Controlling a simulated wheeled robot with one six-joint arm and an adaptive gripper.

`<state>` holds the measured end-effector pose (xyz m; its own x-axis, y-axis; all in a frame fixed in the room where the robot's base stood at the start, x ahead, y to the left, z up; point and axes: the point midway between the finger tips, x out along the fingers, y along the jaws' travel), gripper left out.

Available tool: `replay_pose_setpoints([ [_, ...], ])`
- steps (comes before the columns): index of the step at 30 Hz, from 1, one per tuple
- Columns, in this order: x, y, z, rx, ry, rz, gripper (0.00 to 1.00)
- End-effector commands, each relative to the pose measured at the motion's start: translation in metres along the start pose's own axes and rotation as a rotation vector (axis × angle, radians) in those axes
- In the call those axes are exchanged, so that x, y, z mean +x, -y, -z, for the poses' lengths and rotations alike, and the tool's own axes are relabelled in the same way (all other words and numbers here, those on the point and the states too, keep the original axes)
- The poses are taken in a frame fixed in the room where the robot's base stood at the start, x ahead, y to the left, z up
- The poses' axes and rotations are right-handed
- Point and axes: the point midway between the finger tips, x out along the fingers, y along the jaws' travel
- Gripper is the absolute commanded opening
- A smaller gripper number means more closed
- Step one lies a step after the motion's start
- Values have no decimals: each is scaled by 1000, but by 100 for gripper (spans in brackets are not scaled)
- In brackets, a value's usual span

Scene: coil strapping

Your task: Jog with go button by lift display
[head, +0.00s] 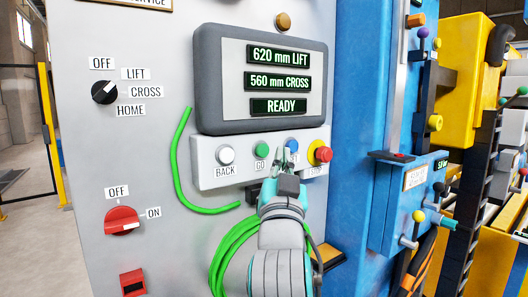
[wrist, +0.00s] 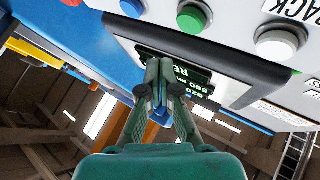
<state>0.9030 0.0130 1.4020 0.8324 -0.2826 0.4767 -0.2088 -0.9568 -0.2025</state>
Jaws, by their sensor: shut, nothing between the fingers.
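The display (head: 280,80) reads 620 mm LIFT, 560 mm CROSS and READY; it shows partly, upside down, in the wrist view (wrist: 205,85). Below it the button box (head: 205,182) holds a white BACK button (head: 225,155), the green GO button (head: 262,150), a blue button (head: 292,147) with its label partly hidden, and a red stop button (head: 321,153). The GO button also shows in the wrist view (wrist: 192,18). My gripper (head: 285,157) is shut and empty, its tips in front of the box between GO and blue; contact cannot be told.
A black selector (head: 105,92) is marked OFF, LIFT, CROSS, HOME; its mark points up-right. A red switch (head: 122,221) points towards ON. A green strap (head: 183,165) hangs beside the box. A blue column (head: 360,120) with levers stands at right.

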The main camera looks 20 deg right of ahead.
Motion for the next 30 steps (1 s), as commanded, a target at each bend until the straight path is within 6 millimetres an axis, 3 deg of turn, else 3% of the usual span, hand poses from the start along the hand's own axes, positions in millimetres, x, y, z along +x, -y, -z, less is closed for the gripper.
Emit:
replay_pose_setpoints([
  [9, -13, -9, 9, -1, 1, 0, 0],
  [20, -15, -10, 4, -6, 7, 4, 0],
  [23, -24, -12, -15, -23, 26, 17, 0],
  [30, -70, -26, -94, -96, 108, 81, 0],
])
